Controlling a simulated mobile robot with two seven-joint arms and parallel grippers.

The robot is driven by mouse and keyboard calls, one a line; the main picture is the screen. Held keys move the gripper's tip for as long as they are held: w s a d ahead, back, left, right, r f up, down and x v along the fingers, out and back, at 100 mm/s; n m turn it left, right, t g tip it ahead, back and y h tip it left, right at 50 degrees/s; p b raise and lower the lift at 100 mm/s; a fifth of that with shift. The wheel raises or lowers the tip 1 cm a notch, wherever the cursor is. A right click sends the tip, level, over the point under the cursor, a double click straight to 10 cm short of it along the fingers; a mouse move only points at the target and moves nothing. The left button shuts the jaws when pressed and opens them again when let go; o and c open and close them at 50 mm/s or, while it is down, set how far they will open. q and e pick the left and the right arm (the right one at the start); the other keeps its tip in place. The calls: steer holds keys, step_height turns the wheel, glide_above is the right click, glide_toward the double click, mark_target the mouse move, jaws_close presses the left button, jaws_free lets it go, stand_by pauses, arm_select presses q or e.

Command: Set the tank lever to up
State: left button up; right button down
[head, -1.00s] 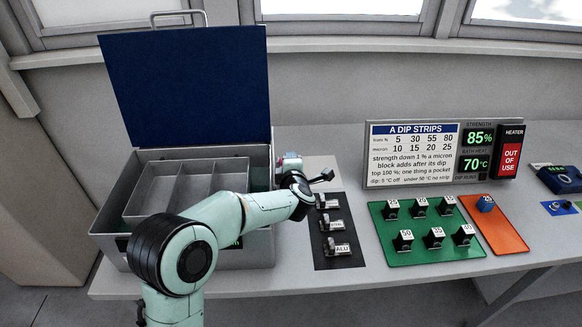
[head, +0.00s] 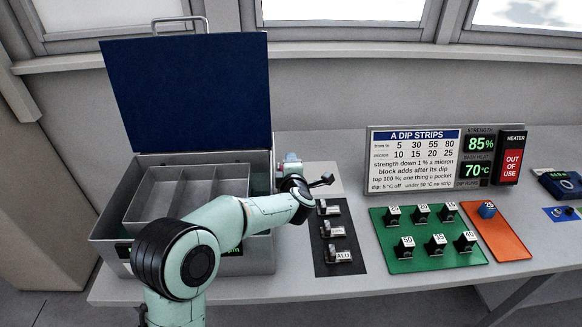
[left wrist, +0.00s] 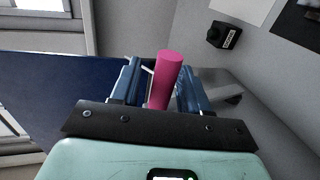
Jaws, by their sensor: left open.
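The grey tank (head: 255,252) stands on the left of the bench with its dark blue lid (head: 190,95) raised. A bright pink cylinder (left wrist: 167,75), apparently the tank lever's grip, stands between the two blue fingers of my left gripper (left wrist: 160,90) in the left wrist view. The fingers are open, one on each side of it; whether either touches it I cannot tell. In the head view my left gripper (head: 291,164) is at the tank's right side, and my wrist mostly hides it and the lever there. My right gripper is in neither view.
A black panel (head: 350,262) with several labelled metal pieces lies close right of my left wrist. Further right are a green mat (head: 420,258) with several black blocks, an orange mat (head: 497,243) and an upright sign (head: 415,160). Windows and a wall stand behind.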

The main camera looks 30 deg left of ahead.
arm_select(q)
steer(key=b+v, duration=0.2)
steer(key=v, duration=1.1)
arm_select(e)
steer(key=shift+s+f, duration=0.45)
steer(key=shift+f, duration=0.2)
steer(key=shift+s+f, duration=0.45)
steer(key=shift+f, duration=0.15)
